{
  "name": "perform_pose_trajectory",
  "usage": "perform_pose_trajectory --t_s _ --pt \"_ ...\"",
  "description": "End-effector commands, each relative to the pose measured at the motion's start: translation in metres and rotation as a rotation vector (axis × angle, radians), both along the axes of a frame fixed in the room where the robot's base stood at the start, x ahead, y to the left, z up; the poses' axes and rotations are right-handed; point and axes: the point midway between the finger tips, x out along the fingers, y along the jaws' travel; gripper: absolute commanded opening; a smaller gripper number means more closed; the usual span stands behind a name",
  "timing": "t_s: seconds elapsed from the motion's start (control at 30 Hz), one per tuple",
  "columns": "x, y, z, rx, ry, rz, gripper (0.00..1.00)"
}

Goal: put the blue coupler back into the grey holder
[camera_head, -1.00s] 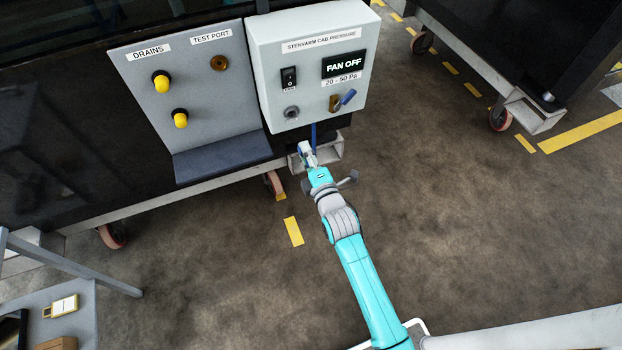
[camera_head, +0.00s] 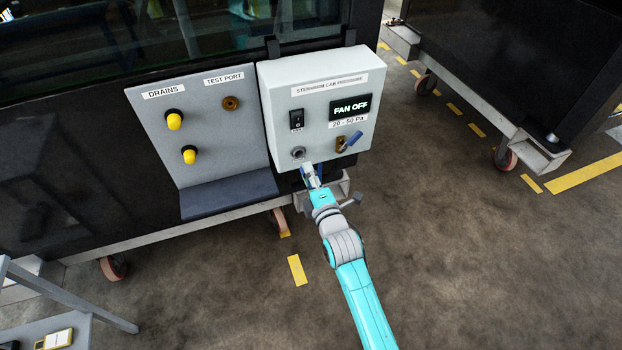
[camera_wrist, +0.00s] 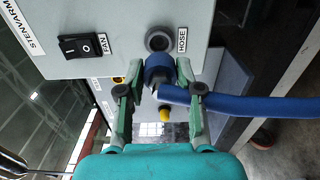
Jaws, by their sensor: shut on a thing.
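The blue coupler (camera_wrist: 157,68) is between the fingers of my gripper (camera_wrist: 160,84) in the wrist view, with a blue hose (camera_wrist: 245,105) trailing to the right. My gripper is shut on the coupler. The grey holder (camera_wrist: 159,40) is a round ring with a dark opening on the box face, beside the HOSE label. The coupler's end is close to the holder's lower edge in the picture; I cannot tell if they touch. In the head view my gripper (camera_head: 311,178) is just below the holder (camera_head: 298,153), and the coupler is too small to make out.
The pale control box (camera_head: 315,78) carries a fan switch (camera_head: 297,119), a FAN OFF display (camera_head: 350,109) and a blue-handled valve (camera_head: 350,142). A grey panel with yellow-capped drains (camera_head: 174,121) and a ledge (camera_head: 230,195) is at the left.

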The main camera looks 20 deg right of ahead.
Motion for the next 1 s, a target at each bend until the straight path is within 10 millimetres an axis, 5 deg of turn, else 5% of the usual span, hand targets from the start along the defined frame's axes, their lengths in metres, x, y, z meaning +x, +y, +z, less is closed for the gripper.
perform_pose_trajectory --t_s 0.43,1.0 --pt "0.035 0.0 0.001 0.0 -0.001 0.0 0.0" --pt "0.041 0.0 0.001 0.0 -0.001 0.0 0.0"
